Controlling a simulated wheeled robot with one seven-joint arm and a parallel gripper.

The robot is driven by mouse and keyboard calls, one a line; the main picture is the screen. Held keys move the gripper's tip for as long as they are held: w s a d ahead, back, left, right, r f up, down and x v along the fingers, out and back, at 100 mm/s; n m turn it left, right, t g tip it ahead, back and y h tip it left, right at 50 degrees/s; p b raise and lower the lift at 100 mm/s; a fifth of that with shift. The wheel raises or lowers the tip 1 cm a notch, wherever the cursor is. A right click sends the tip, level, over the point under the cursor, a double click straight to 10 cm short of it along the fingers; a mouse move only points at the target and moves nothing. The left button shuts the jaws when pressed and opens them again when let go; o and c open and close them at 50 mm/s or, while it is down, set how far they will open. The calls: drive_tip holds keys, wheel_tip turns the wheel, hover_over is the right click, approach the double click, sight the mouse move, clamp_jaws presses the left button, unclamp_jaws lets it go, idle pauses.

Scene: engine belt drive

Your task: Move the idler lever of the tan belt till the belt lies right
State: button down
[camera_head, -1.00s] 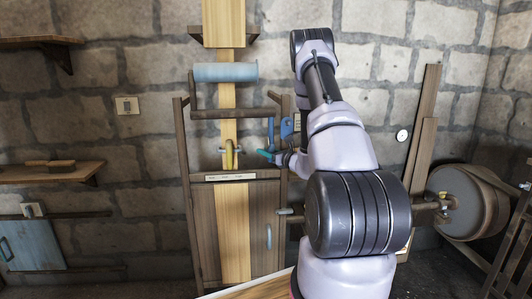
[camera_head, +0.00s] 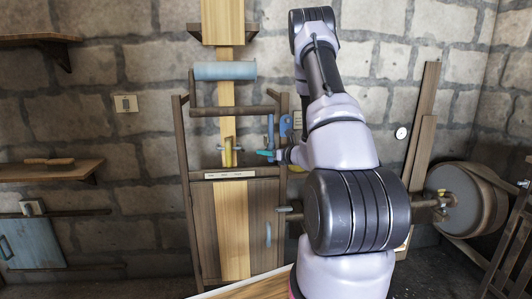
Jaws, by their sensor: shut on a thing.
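The tan belt (camera_head: 227,98) is a wide vertical strip. A small yellow part (camera_head: 228,152) stands in front of the belt just above the cabinet's label plate. A short teal bar (camera_head: 265,153), seemingly the lever's handle, points left from my gripper (camera_head: 278,155). My gripper is shut on it at the right side of the frame; the fingers are small and partly hidden by my wrist. The lever's pivot cannot be made out.
The pale blue roller (camera_head: 225,71) sits across the frame above. A blue handle (camera_head: 286,126) hangs close above my gripper. A wooden upright (camera_head: 186,190) bounds the frame at the left. A large round wheel (camera_head: 464,200) stands at the right.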

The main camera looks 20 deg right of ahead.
drive_tip(key=c, duration=0.8)
unclamp_jaws()
drive_tip(key=shift+o, duration=0.2)
drive_tip(key=v, duration=1.1)
drive_tip(key=shift+f, duration=0.1)
